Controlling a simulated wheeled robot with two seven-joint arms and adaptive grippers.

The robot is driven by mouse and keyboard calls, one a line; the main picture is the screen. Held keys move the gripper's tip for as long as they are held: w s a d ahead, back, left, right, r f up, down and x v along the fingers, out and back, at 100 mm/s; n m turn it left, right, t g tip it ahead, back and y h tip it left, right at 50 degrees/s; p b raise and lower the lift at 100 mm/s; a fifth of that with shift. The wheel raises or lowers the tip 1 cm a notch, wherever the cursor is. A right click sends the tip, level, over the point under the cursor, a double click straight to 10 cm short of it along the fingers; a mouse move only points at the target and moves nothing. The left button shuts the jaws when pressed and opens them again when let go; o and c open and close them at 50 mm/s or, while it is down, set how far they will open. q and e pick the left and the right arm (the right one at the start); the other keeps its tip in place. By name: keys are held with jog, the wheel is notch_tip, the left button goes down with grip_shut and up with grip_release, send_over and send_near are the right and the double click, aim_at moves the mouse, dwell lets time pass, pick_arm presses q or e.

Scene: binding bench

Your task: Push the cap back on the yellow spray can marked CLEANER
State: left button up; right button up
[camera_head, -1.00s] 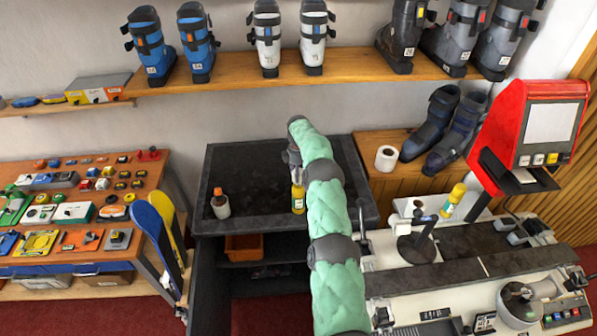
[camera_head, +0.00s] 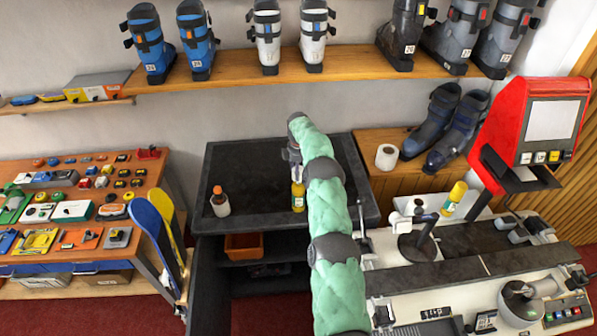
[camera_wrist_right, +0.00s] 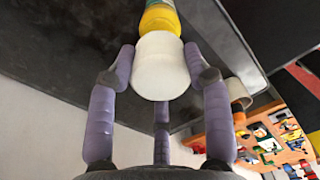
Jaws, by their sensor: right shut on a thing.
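A yellow can (camera_head: 298,197) stands upright on the dark top of a cabinet (camera_head: 262,170). Its label is too small to read here. My right gripper (camera_head: 295,166) is above it, partly hidden by my green-sleeved arm. In the right wrist view, my right gripper's purple fingers (camera_wrist_right: 160,80) are closed around a white cap (camera_wrist_right: 160,66). The can's yellow body (camera_wrist_right: 160,20) shows directly behind the cap, with a teal band past it. I cannot tell whether the cap is fully seated or just above the can. My left gripper is not in view.
Another yellow can (camera_head: 453,200) is at the white machine on the right. A paper roll (camera_head: 386,157) stands on the wooden ledge. The cabinet top between bottle and can is clear.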

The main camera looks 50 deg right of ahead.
jog(key=shift+b, duration=0.35)
dwell(0.9)
jog(key=shift+f+b, duration=1.45)
jog(key=shift+f, duration=0.25)
dwell(0.5)
jog(key=shift+b, duration=0.3)
dwell(0.9)
jog(key=shift+f+b, duration=0.4)
jog(key=shift+b, duration=0.05)
dwell(0.5)
jog(key=o, duration=0.8)
jog(key=shift+o, duration=0.2)
jog(key=o, duration=0.4)
jog(key=shift+o, duration=0.2)
jog(key=shift+r, duration=0.1)
